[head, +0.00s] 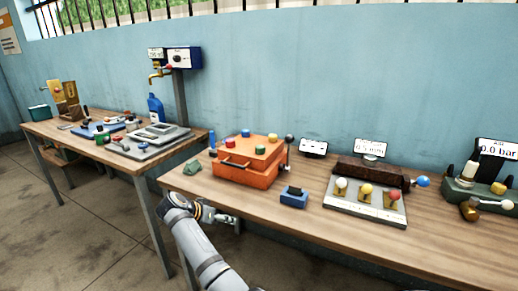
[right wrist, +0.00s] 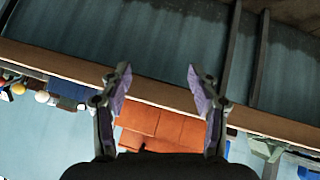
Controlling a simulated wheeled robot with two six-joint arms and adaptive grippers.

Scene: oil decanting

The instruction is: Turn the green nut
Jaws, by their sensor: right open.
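A small green round piece (head: 260,149), likely the green nut, sits on top of the orange box (head: 247,180) on the near table, at its front right corner. It is too small to make out its shape. My right gripper (head: 232,222) is low at the front edge of the near table, in front of the box and apart from it. In the right wrist view its two fingers (right wrist: 158,82) are spread with nothing between them. The orange box (right wrist: 160,125) shows there, upside down, beyond the fingers; the green piece is not visible. My left gripper is not in view.
Red, blue and yellow pieces also top the box. A green cloth (head: 192,168) lies to its left and a blue block (head: 294,196) to its right. A lever panel (head: 362,209) stands farther right. The left table (head: 60,135) holds tools and a blue bottle (head: 156,109).

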